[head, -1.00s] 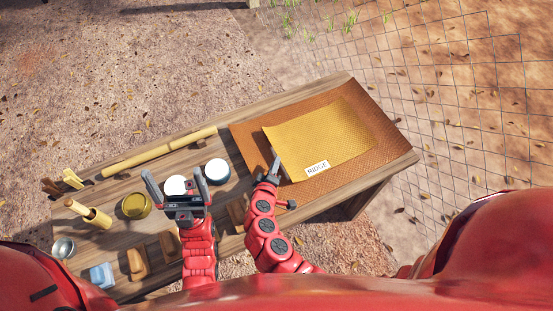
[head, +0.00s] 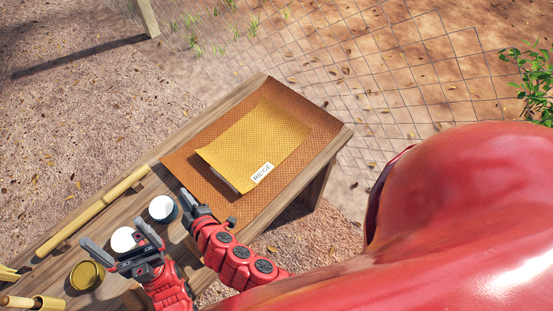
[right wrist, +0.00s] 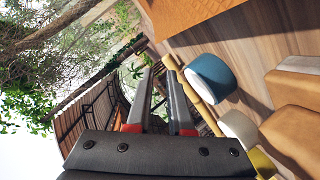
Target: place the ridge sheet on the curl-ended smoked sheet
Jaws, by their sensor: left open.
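The ridge sheet (head: 258,142), a yellow textured sheet with a white RIDGE label, lies on a larger brown textured sheet (head: 315,118), which shows around it. The ridge sheet's left near edge looks slightly raised. The brown sheet lies on the wooden table; I cannot make out a curled end. A corner of it shows at the top of the right wrist view (right wrist: 185,18). My right gripper (head: 188,199) is beside the brown sheet's left near edge, apart from the ridge sheet. Its fingers are apart and empty in the right wrist view (right wrist: 160,75). My left gripper (head: 112,232) is open and empty, further left.
A blue jar with a white top (head: 162,208) and another white-topped jar (head: 123,240) stand near my grippers. A yellow bowl (head: 86,276) and a bamboo pole (head: 95,212) are further left. A wire fence (head: 400,95) stands beyond the table.

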